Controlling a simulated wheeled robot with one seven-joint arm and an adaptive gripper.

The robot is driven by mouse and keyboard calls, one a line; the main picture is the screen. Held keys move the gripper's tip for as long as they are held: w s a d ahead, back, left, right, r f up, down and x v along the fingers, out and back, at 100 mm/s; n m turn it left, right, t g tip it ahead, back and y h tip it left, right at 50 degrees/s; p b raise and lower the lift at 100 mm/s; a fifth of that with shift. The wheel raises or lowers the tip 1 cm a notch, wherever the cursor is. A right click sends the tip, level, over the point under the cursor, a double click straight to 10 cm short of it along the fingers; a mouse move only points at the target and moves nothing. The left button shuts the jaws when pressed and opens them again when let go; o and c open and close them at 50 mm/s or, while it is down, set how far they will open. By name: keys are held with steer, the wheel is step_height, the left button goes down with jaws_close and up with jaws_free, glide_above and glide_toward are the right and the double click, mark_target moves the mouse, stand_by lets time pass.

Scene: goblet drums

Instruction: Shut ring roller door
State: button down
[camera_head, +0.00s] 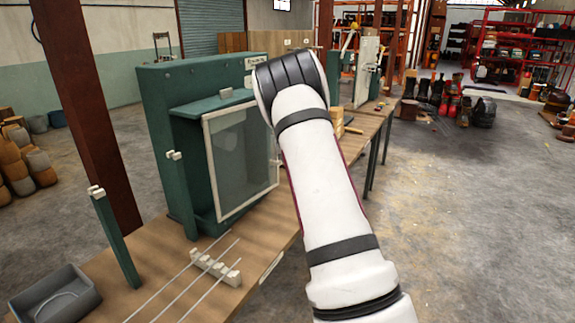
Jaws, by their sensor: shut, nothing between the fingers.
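The ring roller is a green cabinet (160,115) standing on the wooden bench. Its door is a glazed panel in a cream frame (213,178) on the front of the cabinet. Its right part lies close beside my arm. A small pale piece, perhaps a handle, shows at the door's right edge. I cannot tell exactly how far the door stands from the cabinet front. My white arm rises from the lower right and bends at a black joint near the door's upper right corner. My gripper is not in view, hidden beyond the arm.
The wooden bench (160,275) carries a grey tray (55,295), a green post (115,240), and thin rods on a pale notched rack (215,268). A brown column (90,110) stands behind. Another machine (367,72) stands farther along.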

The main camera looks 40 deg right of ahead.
mark_target(270, 155)
steer(key=shift+n+y, duration=0.7)
steer(key=shift+n, duration=0.2)
steer(key=w+b, duration=0.2)
steer(key=w, duration=0.2)
steer(key=shift+w, duration=0.3)
steer(key=shift+a+r, duration=0.15)
